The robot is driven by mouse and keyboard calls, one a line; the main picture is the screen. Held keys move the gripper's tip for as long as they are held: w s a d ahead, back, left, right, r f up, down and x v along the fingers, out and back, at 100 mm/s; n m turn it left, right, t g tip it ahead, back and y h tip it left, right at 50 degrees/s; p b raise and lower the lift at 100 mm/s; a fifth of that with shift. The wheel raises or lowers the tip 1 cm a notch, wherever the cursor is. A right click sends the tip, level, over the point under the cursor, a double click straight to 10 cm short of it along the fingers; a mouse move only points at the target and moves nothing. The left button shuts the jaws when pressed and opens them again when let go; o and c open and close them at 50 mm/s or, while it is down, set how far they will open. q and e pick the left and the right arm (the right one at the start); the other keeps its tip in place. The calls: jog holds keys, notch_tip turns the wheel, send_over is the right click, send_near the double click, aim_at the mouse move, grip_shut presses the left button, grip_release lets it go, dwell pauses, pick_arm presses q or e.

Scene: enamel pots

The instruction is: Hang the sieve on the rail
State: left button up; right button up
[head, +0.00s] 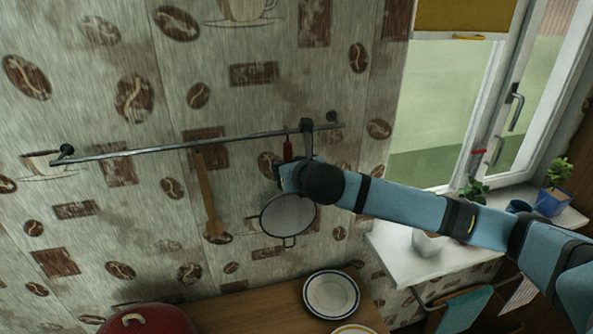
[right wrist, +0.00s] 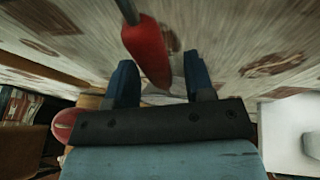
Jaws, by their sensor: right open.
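The sieve (head: 287,216), round with a dark rim and a small loop at its lower edge, hangs against the wall below the right end of the metal rail (head: 150,149). A red handle (head: 287,150) shows just under the rail above it; my gripper hides the part between. In the right wrist view the red handle (right wrist: 147,52) hangs just ahead of my open fingers, with a thin metal rod at its top. My right gripper (head: 290,176) is open beside the handle, below the rail. It also shows in the right wrist view (right wrist: 160,80). My left gripper is out of view.
A wooden spatula (head: 207,195) hangs from the middle of the rail. A dark hook-like piece (head: 306,126) is at the rail near its right end. Below are a white plate (head: 331,293) and a red pot (head: 145,320). A window sill with plants (head: 553,190) is at right.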

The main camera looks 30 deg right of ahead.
jog(key=d+b+v, duration=0.1)
jog(key=b+v, duration=0.1)
jog(key=v, duration=1.1)
jog(key=s+a+f+m+g+y, duration=0.1)
jog(key=a+f+m+y, duration=0.1)
jog(key=a+f+m, duration=0.4)
jog(key=s+a+f+m+y, duration=0.1)
jog(key=f+m, duration=0.3)
jog(key=f, duration=0.4)
jog(key=a+f+m+g+y, duration=0.1)
jog(key=a+f+m+y, duration=0.1)
jog(key=a+f+m, duration=0.45)
jog(key=s+d+f+m, duration=0.1)
jog(key=s+f+m, duration=0.7)
jog(key=f, duration=0.3)
jog(key=s+d+f+m+g+h, duration=0.1)
jog(key=s+f+m, duration=0.7)
jog(key=f, duration=0.2)
jog(key=shift+s+d+f, duration=0.2)
jog(key=shift+s+f, duration=0.2)
jog(key=shift+d, duration=0.1)
